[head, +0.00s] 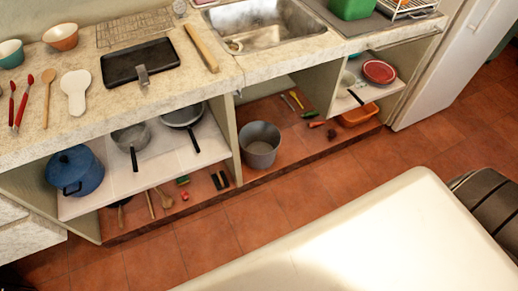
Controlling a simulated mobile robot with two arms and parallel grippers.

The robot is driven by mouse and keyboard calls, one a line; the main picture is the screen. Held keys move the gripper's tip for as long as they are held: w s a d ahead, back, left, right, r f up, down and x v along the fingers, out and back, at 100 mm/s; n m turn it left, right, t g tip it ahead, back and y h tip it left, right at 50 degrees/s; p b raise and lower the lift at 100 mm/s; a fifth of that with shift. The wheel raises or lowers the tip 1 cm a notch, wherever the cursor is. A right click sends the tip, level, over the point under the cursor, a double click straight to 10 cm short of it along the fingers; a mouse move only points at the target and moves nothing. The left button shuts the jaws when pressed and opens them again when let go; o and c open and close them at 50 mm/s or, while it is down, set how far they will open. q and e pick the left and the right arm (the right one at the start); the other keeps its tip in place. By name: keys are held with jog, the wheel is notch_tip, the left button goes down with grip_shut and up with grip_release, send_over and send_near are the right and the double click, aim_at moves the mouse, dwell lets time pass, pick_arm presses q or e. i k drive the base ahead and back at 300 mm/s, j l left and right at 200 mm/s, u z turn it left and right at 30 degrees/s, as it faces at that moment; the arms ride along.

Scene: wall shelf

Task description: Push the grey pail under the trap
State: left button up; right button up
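The grey pail (260,145) stands upright on the reddish floor of the open cabinet bay below the sink (262,32). It is near the front edge of that bay, close to the upright panel on its left. The trap under the sink is not visible; the counter hides the upper part of the bay. Neither of my grippers is in view.
Left of the pail, a shelf (135,182) holds pans and a blue pot (74,171). Small tools and brushes (307,114) lie right of the pail. An orange basin (357,114) sits farther right. The tiled floor (215,229) in front is clear.

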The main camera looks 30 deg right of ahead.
aim_at(260, 141)
jog(key=i+l, duration=0.15)
jog(key=l, duration=0.25)
jog(key=i+l, duration=0.2)
jog(key=l, duration=0.2)
jog(key=i+l, duration=0.15)
jog(key=l, duration=0.25)
jog(key=i+l, duration=0.15)
jog(key=l, duration=0.25)
jog(key=i+l, duration=0.2)
jog(key=l, duration=0.2)
